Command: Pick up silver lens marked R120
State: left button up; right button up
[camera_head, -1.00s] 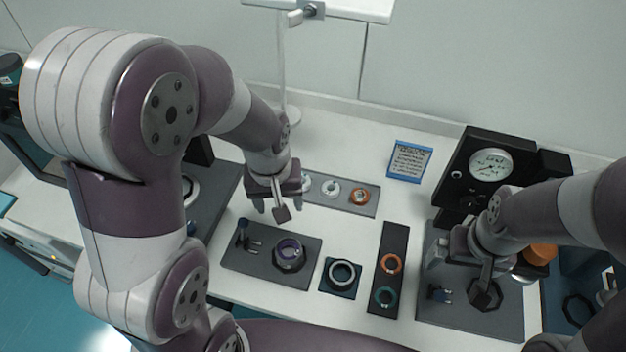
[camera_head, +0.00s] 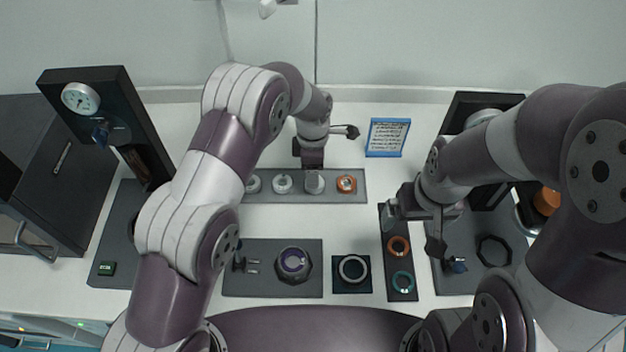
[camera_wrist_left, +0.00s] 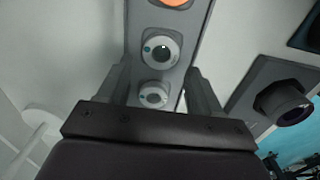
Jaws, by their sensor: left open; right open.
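Silver ring-shaped lenses stand in a row on a grey tray (camera_head: 225,186): a left one (camera_head: 252,184), a middle one (camera_head: 282,184) and a right one (camera_head: 314,183), beside an orange one (camera_head: 346,184). No R120 marking is legible. My left gripper (camera_head: 312,163) is over the tray, near the right silver lens. In the left wrist view its open fingers (camera_wrist_left: 158,76) flank the tray strip, with one silver lens (camera_wrist_left: 153,95) between them and another (camera_wrist_left: 160,50) farther out. My right gripper (camera_head: 414,230) is open and empty near the narrow dark tray.
A narrow tray (camera_head: 388,225) holds orange and teal rings. A board with a purple-ringed mount (camera_head: 293,264) and a black square holder (camera_head: 352,273) are in front. A blue-framed sign (camera_head: 387,137) stands behind. Gauge units stand left (camera_head: 80,98) and right.

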pick_arm(q)
notch_tip(320, 180, down, 4)
jog(key=shift+p, duration=0.65)
jog(key=shift+d+f, duration=0.1)
jog(key=shift+f, duration=0.15)
jog(key=c, duration=0.8)
